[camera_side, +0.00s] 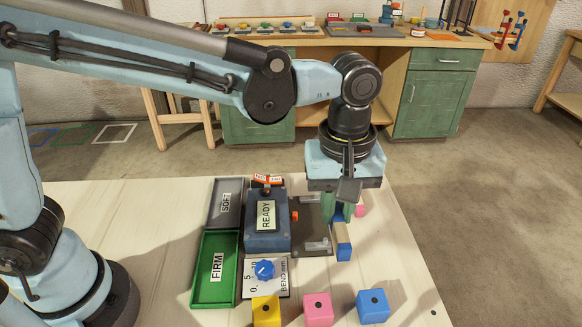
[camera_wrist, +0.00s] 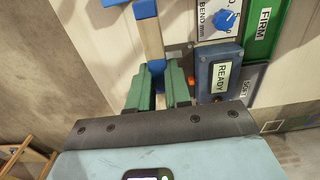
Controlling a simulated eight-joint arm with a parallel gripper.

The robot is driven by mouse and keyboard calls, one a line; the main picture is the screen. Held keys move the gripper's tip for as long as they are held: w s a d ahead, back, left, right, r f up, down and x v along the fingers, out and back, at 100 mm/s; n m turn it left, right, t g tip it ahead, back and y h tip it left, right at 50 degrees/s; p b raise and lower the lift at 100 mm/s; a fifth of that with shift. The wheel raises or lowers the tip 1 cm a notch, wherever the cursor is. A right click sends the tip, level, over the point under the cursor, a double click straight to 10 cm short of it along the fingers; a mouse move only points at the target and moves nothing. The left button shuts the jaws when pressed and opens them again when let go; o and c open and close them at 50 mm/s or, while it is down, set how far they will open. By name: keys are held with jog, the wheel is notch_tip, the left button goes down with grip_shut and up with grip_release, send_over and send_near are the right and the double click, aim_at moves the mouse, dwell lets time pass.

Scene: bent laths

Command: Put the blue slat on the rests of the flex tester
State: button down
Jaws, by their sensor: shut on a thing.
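The blue slat (camera_side: 343,240) is a pale wooden strip with blue ends, right of the flex tester in the side view. My gripper (camera_side: 347,212) is shut on it and hides its far part. In the wrist view, the slat (camera_wrist: 153,42) runs between the green fingers of my gripper (camera_wrist: 158,88). The flex tester (camera_side: 266,222) is a blue box reading READY. A dark plate with grey rests (camera_side: 317,245) lies between the box and the slat. I cannot tell how high the slat is. The rests are partly hidden in the wrist view.
A green FIRM tray (camera_side: 214,270) and a grey SOFT tray (camera_side: 226,200) lie left of the tester. A BEND dial (camera_side: 264,269) is in front of it. Yellow (camera_side: 266,311), pink (camera_side: 318,309) and blue (camera_side: 373,306) blocks stand at the front. The table's right side is clear.

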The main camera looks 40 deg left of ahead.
jog(key=w+a+f, duration=0.2)
jog(key=a, duration=0.1)
jog(key=w+a+f, duration=0.2)
jog(key=a, duration=0.1)
jog(key=w+a+f, duration=0.2)
jog(key=shift+w+a+f, duration=0.1)
jog(key=shift+a+f, duration=0.3)
jog(key=shift+f, duration=2.05)
jog(key=shift+f, duration=0.3)
